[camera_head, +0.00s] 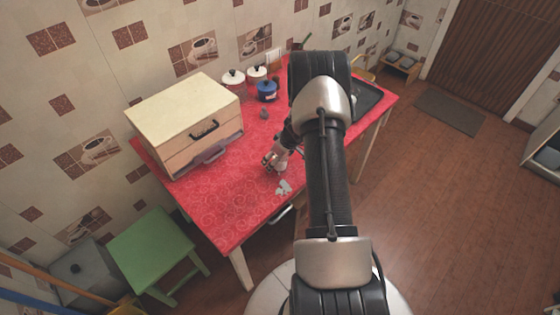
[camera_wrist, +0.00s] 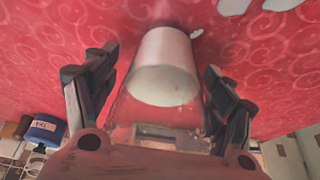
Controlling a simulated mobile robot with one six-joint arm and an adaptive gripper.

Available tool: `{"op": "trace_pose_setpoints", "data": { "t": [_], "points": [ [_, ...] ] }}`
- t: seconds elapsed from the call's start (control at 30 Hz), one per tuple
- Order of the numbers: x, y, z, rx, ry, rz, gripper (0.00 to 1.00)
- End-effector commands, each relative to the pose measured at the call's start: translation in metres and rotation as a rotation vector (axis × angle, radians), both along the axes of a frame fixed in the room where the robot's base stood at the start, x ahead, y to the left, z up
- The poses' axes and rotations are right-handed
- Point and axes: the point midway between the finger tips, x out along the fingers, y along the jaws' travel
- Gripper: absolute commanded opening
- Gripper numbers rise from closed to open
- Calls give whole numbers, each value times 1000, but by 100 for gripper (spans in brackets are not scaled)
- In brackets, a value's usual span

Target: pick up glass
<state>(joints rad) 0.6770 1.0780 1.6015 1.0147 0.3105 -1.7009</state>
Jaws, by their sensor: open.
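A pale, whitish-pink glass (camera_wrist: 165,48) stands out against the red oilcloth in the wrist view, with a round greyish end toward the camera. My gripper (camera_wrist: 160,68) is open, one dark finger on each side of the glass, with a visible gap on both sides. In the head view my gripper (camera_head: 275,160) is low over the middle of the red table (camera_head: 225,205). I cannot clearly make out the glass there beside the fingers.
Light grey flat pieces (camera_head: 284,187) lie on the table near my gripper. A wooden box (camera_head: 190,125) stands to the left. A white pot (camera_head: 233,79) and a blue pot (camera_head: 267,91) stand behind. A green stool (camera_head: 155,248) is left of the table; its front left is clear.

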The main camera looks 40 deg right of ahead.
Motion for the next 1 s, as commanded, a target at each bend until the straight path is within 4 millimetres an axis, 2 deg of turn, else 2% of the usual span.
{"op": "trace_pose_setpoints", "data": {
  "t": [0.3, 1.0],
  "points": [
    [2, 0, -5, -1, 0, 0, 75],
    [2, 0, -5, 1, 1, 0, 29]
  ]
}}
